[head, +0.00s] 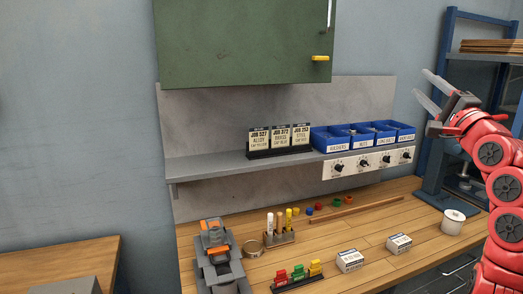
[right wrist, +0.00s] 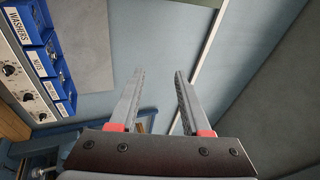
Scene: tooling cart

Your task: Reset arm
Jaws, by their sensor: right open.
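My right arm is red and stands at the right side of the head view. Its gripper (head: 433,93) is raised in front of the wall, right of the blue bins, with its fingers pointing up and left. In the right wrist view the same gripper (right wrist: 158,100) has its two grey fingers well apart, with nothing between them. It touches no object that I can see. My left gripper does not show in either view.
A shelf (head: 220,167) carries job cards (head: 282,138) and blue bins (head: 362,136). A green cabinet (head: 240,45) hangs above. The wooden workbench (head: 385,220) holds markers, small boxes (head: 350,260) and a white canister (head: 452,222). Blue racking (head: 445,40) stands at right.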

